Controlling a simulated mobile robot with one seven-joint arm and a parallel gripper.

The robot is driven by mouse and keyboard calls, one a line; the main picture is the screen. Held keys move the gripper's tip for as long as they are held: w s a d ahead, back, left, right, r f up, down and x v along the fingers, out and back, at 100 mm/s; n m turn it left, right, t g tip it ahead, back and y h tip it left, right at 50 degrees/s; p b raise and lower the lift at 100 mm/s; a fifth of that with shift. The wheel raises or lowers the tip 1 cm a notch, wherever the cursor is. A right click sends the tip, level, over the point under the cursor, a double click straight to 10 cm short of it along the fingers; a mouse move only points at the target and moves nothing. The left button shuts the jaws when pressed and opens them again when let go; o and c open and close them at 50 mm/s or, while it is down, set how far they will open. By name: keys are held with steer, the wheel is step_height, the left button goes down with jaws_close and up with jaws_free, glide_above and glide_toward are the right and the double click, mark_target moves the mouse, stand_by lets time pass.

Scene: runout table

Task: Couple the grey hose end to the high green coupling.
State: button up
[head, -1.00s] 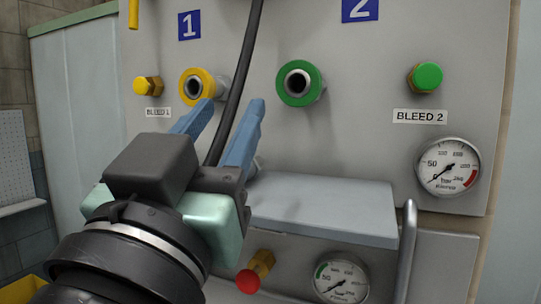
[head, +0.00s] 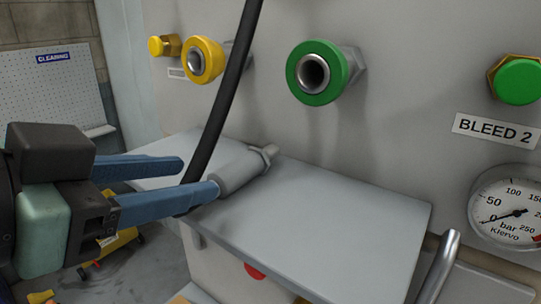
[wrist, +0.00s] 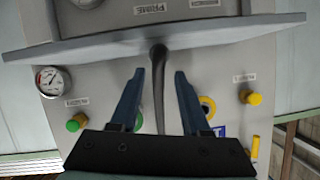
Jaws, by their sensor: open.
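The high green coupling (head: 338,85) is a green ring around an open metal bore on the upright panel, with nothing in it. The grey hose end (head: 240,170) is a grey sleeve with a metal tip, at the shelf's top surface, tip pointing right and up. A black hose (head: 222,100) hangs in front of the panel and passes behind my near finger. My gripper (head: 198,177) is open; its near fingertip overlaps the sleeve's rear in the picture, and I cannot tell whether they touch. In the wrist view the dark hose (wrist: 159,100) runs between the two open fingers (wrist: 160,73).
A yellow coupling (head: 203,60) and a yellow cap (head: 164,46) are to the left. A green bleed cap (head: 517,82) and a gauge (head: 508,212) are to the right. The grey shelf (head: 340,210) juts out below the couplings, with a bar handle (head: 440,262) at its right.

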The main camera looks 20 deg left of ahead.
mark_target(226, 170)
steer(key=x, duration=0.3)
steer(key=shift+r, duration=0.1)
steer(key=shift+w+d+p, duration=0.3)
steer(key=shift+w+p, duration=0.25)
steer(key=shift+w, duration=0.1)
steer(key=p+x, duration=0.1)
steer(key=x, duration=0.3)
steer(key=shift+w+d, duration=0.1)
steer(key=shift+d, duration=0.05)
steer(key=shift+c, duration=0.4)
jaws_close()
